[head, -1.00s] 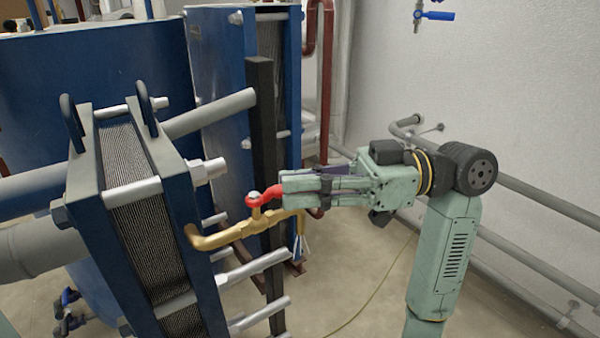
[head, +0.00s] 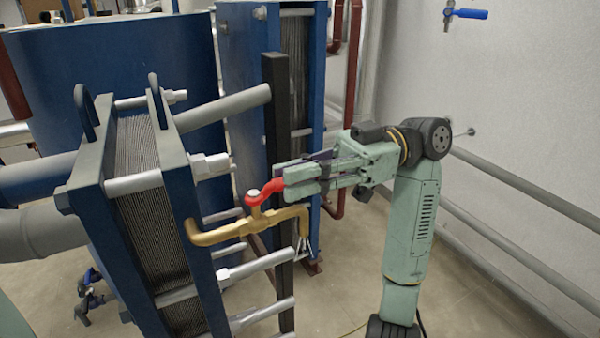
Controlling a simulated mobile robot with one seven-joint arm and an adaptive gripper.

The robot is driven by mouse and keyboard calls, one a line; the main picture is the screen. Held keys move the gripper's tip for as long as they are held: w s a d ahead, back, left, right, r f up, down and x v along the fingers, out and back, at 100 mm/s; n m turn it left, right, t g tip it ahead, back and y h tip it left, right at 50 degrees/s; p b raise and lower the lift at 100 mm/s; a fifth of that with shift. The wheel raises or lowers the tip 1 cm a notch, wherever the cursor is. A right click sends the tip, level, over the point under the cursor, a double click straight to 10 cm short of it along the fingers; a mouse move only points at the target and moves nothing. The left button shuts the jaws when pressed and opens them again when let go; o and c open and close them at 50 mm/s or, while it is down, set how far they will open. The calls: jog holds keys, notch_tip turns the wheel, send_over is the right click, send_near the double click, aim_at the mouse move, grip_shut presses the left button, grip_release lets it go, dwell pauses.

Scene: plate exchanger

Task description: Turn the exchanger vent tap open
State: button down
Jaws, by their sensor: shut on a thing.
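The exchanger vent tap is a brass pipe (head: 222,233) that comes out of the blue end plate of the near plate exchanger (head: 150,200) and bends down at its right end. A red lever handle (head: 266,190) sits on top of its valve body. My gripper (head: 284,182) reaches in from the right and is shut on the red handle's outer end. The fingers hide that end. The handle points right and slightly up from its pivot.
Silver tie bars (head: 258,268) stick out below the tap. A black upright post (head: 277,110) stands close behind it. A second blue exchanger (head: 240,90) is farther back. Grey pipes (head: 520,188) run along the right wall, and a blue-handled tap (head: 470,14) is high on it.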

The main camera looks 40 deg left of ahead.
jog(key=shift+a, duration=0.1)
jog(key=c, duration=1.5)
grip_release()
jog(key=v, duration=1.2)
jog(key=shift+s, duration=0.1)
